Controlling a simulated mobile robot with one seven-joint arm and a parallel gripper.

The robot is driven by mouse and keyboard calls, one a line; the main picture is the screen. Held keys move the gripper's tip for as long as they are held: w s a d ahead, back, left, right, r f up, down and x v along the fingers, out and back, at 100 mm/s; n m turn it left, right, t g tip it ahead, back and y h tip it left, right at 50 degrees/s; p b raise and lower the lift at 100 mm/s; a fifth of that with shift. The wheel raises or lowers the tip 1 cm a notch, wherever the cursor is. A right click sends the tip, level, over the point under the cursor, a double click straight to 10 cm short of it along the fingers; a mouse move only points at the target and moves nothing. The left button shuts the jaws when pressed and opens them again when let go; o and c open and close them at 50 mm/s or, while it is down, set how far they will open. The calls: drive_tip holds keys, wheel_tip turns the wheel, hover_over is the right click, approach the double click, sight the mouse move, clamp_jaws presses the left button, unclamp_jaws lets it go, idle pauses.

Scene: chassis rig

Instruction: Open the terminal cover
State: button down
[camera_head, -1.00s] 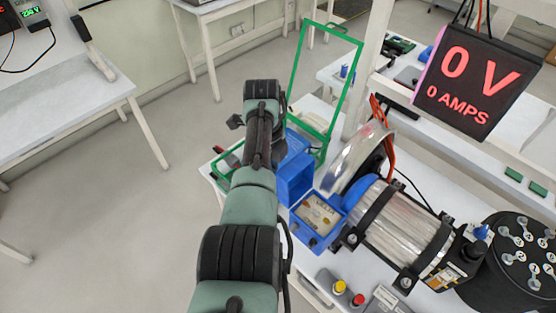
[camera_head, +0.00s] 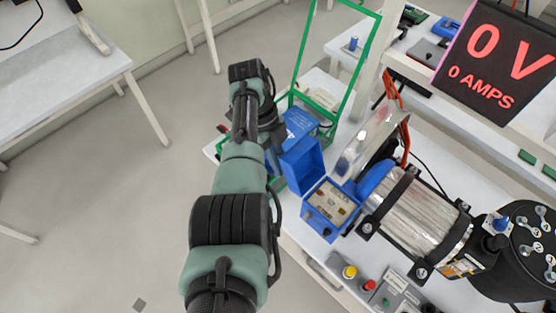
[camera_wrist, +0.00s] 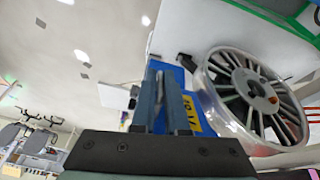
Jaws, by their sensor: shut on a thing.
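The blue terminal box (camera_head: 331,207) sits on the motor's left end, its pale terminal panel exposed. The blue terminal cover (camera_head: 302,166) stands tilted up at the box's left side, swung open away from the panel. It also shows as blue with a yellow label beyond my fingers in the wrist view (camera_wrist: 190,108). My gripper (camera_wrist: 166,80) is shut on the cover. In the head view my wrist and arm hide most of the gripper and the contact.
A spoked wheel (camera_wrist: 255,95) is close to my gripper's right. A green frame (camera_head: 350,85) stands behind. The silver motor (camera_head: 425,215), knobs (camera_head: 349,272) and a black display (camera_head: 497,62) are to the right. Open floor (camera_head: 90,220) lies left.

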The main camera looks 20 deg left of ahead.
drive_tip(key=c, duration=1)
unclamp_jaws()
drive_tip(key=shift+w+f, duration=0.1)
drive_tip(key=shift+o, duration=0.2)
drive_tip(key=b+v, duration=0.1)
drive_tip(key=v, duration=1.2)
drive_tip(key=shift+b, duration=0.3)
